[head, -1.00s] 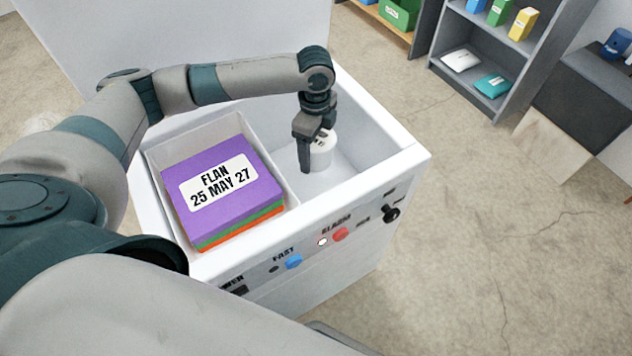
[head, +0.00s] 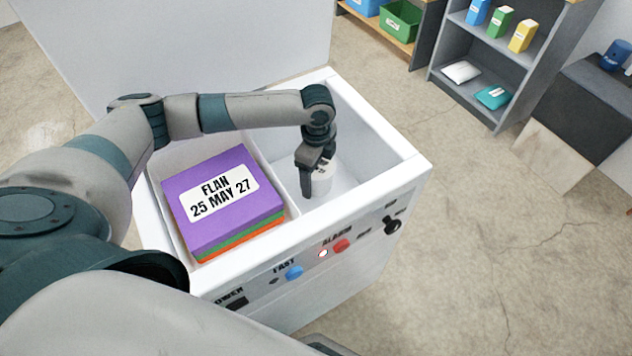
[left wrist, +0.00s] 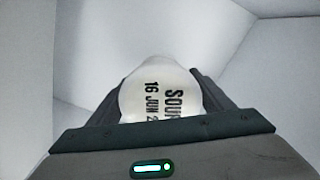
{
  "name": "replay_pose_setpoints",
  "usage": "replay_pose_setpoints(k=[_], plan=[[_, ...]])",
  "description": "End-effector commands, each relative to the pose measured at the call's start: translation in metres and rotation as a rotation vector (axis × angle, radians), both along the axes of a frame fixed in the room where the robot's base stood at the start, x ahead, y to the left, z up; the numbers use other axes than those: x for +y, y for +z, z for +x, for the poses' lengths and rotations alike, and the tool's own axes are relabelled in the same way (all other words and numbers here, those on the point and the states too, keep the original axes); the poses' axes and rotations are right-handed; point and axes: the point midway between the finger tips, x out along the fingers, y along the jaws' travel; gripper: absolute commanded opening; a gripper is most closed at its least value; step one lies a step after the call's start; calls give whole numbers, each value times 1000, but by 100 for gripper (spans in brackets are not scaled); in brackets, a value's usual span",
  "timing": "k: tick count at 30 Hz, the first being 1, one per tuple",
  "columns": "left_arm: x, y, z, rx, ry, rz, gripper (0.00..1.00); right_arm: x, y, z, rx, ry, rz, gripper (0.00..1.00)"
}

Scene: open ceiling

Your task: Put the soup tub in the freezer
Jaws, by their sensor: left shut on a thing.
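The soup tub (head: 322,181) is a small white round tub inside the right-hand compartment of the open white chest freezer (head: 405,165). My left gripper (head: 312,178) reaches down into that compartment and is shut on the tub. In the left wrist view the tub's lid (left wrist: 160,92), printed "SOUP 16 JUN", sits between the two dark fingers (left wrist: 165,100). The tub's underside is hidden, so I cannot tell whether it touches the freezer floor. My right gripper is not in view.
A stack of boxes with a purple top labelled "FLAN 25 MAY 27" (head: 222,205) fills the left compartment, behind a white divider. The freezer lid (head: 190,45) stands open at the back. A grey shelf (head: 480,75) stands beyond open floor on the right.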

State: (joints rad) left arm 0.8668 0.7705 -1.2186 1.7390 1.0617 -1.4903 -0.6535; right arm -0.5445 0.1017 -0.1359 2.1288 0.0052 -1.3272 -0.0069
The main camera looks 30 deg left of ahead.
Motion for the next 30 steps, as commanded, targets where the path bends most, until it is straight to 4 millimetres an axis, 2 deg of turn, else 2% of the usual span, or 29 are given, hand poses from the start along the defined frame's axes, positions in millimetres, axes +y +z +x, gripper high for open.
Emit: replay_pose_setpoints(k=[10,14,23,24,26,30], plan=[[0,-33,0,0,-1,1,37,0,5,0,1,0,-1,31],[0,-36,0,-1,0,0,37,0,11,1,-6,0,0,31],[0,-38,0,0,0,0,37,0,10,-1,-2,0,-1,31],[0,-39,-1,1,0,1,76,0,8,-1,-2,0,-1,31],[0,-39,0,0,0,1,90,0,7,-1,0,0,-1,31],[0,-39,0,0,0,1,92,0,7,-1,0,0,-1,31]])
